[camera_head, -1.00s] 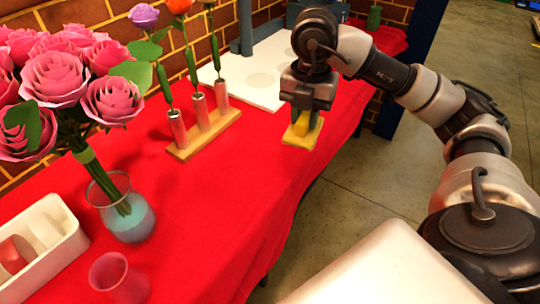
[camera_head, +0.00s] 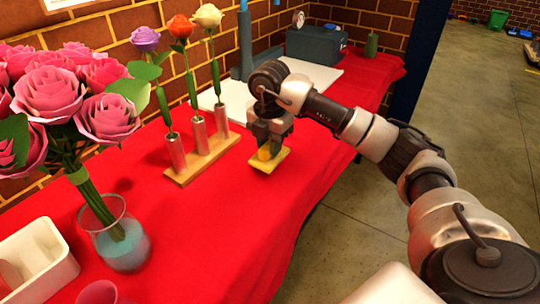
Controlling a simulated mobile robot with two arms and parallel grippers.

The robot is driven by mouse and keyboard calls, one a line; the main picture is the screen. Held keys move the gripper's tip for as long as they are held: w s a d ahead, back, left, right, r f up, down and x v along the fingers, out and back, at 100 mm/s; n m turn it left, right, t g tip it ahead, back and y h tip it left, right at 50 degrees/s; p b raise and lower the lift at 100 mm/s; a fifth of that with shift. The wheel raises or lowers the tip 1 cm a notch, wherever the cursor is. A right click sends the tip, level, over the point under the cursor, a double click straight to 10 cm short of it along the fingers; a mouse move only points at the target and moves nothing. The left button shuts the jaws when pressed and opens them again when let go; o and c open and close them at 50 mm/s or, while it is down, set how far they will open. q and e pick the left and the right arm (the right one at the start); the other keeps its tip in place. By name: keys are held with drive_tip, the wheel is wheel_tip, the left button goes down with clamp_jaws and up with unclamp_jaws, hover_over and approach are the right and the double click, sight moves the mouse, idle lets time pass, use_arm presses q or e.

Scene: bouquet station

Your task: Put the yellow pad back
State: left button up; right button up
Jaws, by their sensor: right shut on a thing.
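The yellow pad (camera_head: 269,160) is a flat square with a raised grip on top. It is at or just above the red tablecloth, right of the wooden flower rack; I cannot tell if it touches the cloth. My right gripper (camera_head: 267,148) points down over it and is shut on its raised grip. My left gripper is not in view. A white board (camera_head: 318,74) lies on the table behind the right gripper, partly hidden by my right arm.
The wooden rack (camera_head: 206,161) with tubes holding single flowers stands close on the left. A glass vase (camera_head: 122,247) of pink roses and a white divided box (camera_head: 35,262) are at the front left. A grey box (camera_head: 316,43) stands at the back. Red cloth in front is clear.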

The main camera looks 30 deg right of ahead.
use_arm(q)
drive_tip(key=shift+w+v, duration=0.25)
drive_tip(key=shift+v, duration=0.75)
use_arm(e)
drive_tip(key=shift+f, duration=1.7)
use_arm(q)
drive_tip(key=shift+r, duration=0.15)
use_arm(e)
drive_tip(key=shift+f, duration=0.1)
drive_tip(key=o, duration=0.8)
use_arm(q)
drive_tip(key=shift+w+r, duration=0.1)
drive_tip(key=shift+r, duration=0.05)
use_arm(e)
drive_tip(key=shift+o, duration=0.2)
drive_tip(key=shift+r, duration=0.2)
wheel_tip(320, 180, up, 11)
drive_tip(key=shift+p, duration=0.85)
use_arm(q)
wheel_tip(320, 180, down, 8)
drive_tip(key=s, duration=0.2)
use_arm(e)
drive_tip(key=shift+r, duration=0.45)
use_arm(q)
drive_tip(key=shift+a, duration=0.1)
use_arm(e)
drive_tip(key=shift+s, duration=0.1)
